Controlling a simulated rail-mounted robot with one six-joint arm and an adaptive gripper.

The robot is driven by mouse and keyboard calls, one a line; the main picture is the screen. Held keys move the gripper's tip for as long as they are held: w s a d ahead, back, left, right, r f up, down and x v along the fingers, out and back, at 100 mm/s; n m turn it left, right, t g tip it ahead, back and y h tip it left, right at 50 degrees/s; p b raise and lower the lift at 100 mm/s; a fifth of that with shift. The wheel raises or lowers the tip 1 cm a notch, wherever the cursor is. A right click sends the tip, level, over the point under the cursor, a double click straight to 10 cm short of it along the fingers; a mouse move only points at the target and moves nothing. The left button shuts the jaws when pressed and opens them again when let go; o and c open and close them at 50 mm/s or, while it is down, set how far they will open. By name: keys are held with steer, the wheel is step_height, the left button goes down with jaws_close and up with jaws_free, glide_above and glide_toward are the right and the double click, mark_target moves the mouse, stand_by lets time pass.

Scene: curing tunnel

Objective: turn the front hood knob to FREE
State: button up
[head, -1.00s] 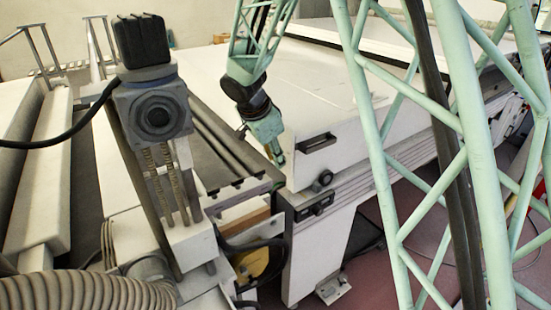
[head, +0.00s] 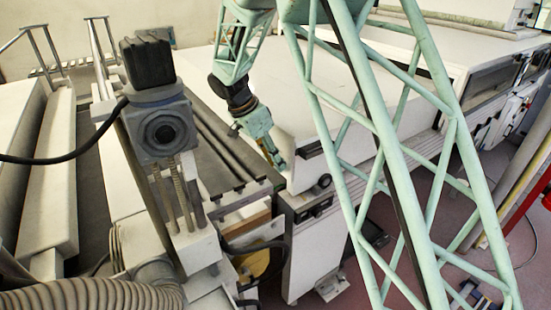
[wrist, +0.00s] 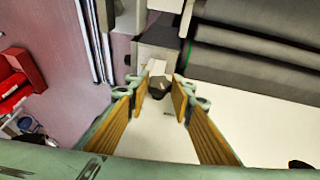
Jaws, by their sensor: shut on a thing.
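My gripper (wrist: 161,88) is shut on a small dark knob (wrist: 158,84) at its fingertips in the wrist view. The fingers have yellow ribbed pads, one on each side of the knob. A small dark mark, too small to read, shows on the white hood (wrist: 165,145) just below it. In the head view my gripper (head: 277,160) points down at the near left corner of the white hood (head: 300,100). The knob is mostly hidden there by the fingers, and its setting cannot be read.
A round dark knob (head: 324,181) sits on the hood's end face, right of my gripper. Dark rollers (head: 215,140) lie left of the hood. A grey boxed post (head: 160,130) with a black cable stands at the left. A red item (wrist: 22,80) shows over the floor.

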steer(key=shift+w+a+n+g+h+p, duration=0.15)
steer(key=shift+g+h+p, duration=0.4)
steer(key=shift+p, duration=0.3)
steer(key=shift+w+n+g+h+p, duration=0.15)
steer(key=shift+g+h+p, duration=0.2)
steer(key=shift+g+p, duration=0.4)
steer(key=shift+f+g+h+p, duration=0.1)
steer(key=shift+g+h+p, duration=0.2)
steer(key=shift+p, duration=0.2)
steer(key=o, duration=0.9)
steer(key=shift+c, duration=0.2)
steer(key=shift+a, duration=0.1)
steer(key=v, duration=1.2)
